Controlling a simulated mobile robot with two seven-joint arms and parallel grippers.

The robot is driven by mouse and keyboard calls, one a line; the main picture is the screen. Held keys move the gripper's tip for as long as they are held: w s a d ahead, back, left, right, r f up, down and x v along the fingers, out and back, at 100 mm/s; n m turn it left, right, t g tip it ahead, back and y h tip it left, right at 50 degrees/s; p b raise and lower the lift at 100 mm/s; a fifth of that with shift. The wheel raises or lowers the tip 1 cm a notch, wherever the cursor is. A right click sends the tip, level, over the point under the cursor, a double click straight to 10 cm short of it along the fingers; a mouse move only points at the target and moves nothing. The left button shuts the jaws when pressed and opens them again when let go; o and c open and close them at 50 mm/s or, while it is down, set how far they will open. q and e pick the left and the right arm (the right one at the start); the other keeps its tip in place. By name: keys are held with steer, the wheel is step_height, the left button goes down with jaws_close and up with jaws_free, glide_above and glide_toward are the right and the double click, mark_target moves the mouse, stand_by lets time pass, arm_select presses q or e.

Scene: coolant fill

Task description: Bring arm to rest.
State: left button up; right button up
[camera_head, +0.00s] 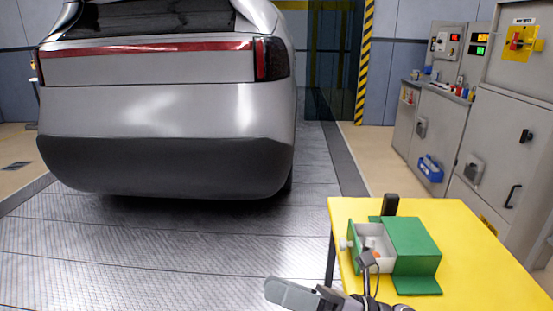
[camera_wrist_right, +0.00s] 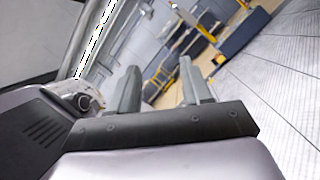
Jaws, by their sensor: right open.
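My right gripper (camera_head: 290,294) is at the bottom edge of the head view, in front of the yellow table's left side, partly cut off. In the right wrist view the right gripper (camera_wrist_right: 160,78) has its two grey fingers apart with nothing between them. It touches no object that I can see. My left gripper is not in view.
A yellow table (camera_head: 475,250) at the lower right bears a green box (camera_head: 412,240) with an open white-lined drawer (camera_head: 368,238) and a black upright object (camera_head: 390,205). A silver car (camera_head: 165,110) stands behind left. Grey cabinets (camera_head: 440,125) line the right. The metal floor (camera_head: 150,250) is clear.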

steer(key=w+d+f+m+t+h+p, duration=0.1)
steer(key=d+f+m+t+h, duration=0.5)
steer(key=m, duration=0.8)
steer(key=d+f+m+t+h+p, duration=0.1)
steer(key=d+f+m+t+h, duration=0.5)
steer(key=m, duration=0.7)
steer(key=s+d+f+m+g+h, duration=0.2)
steer(key=s+d+f+m+h, duration=0.1)
steer(key=s+f+m, duration=0.3)
steer(key=s+d+f+m+g+h, duration=0.3)
steer(key=s+d+f+m, duration=0.1)
steer(key=s+f+m, duration=0.3)
steer(key=shift+d+f+m+g+h+p, duration=0.15)
steer(key=shift+f+m+g+h+p, duration=0.15)
steer(key=shift+f+m+h+p, duration=0.25)
